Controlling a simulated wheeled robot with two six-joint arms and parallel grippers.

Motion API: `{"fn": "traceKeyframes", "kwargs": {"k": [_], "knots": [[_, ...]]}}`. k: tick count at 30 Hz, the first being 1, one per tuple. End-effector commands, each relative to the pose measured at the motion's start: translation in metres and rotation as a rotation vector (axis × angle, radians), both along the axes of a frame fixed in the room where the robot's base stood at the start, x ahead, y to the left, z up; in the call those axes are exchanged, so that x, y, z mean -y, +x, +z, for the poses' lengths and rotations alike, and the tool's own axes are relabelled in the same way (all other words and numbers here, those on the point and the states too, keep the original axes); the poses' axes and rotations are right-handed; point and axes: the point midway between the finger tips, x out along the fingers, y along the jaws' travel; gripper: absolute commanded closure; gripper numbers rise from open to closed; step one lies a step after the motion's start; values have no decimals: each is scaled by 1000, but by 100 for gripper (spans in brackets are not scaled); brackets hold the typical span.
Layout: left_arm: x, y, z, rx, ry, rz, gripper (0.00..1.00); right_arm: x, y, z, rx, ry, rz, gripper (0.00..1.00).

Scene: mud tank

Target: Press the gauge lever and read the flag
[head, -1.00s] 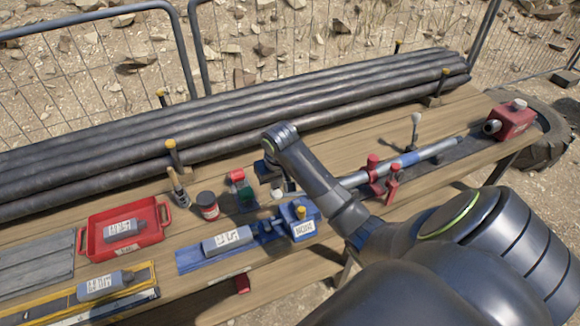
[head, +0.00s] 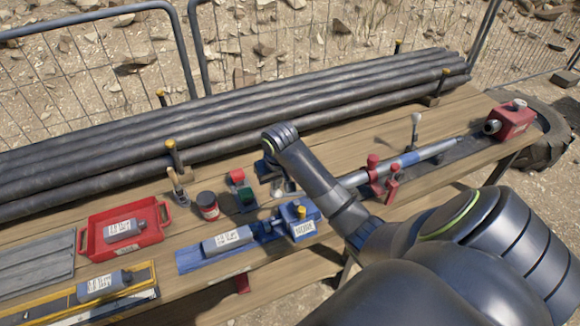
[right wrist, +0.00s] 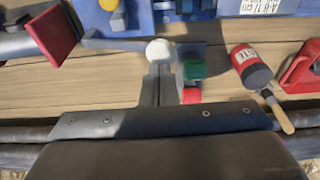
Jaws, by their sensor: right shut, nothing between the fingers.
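The blue gauge (head: 300,222) with a yellow knob and a white label stands at the front of the table; the label is too small to read surely. A grey cylinder (head: 228,240) lies in its blue cradle. In the right wrist view a grey lever (right wrist: 112,43) runs from the blue body to a white ball end (right wrist: 160,48). My right gripper (right wrist: 160,66) is shut and empty, its fingertips right at the ball; I cannot tell whether they touch it. In the head view my right gripper (head: 277,183) is partly hidden by its arm. No flag is clearly seen.
A red tray (head: 100,243) is farther left. Dark pipes (head: 210,120) lie behind. A red clamp (head: 374,172) is on the right.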

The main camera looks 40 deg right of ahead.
Motion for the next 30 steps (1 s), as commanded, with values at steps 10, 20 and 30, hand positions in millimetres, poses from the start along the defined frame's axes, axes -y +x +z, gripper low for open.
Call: {"fn": "traceKeyframes", "kwargs": {"k": [10, 20, 30], "knots": [[0, 0, -1, -1, 0, 0, 12, 0, 0, -1, 0, 0, 0, 100], [0, -1, -4, -1, 0, 0, 12, 0, 0, -14, -1, 0, -1, 100], [0, -1, -8, -1, 0, 0, 12, 0, -1, -29, -2, 0, -1, 100]]}}
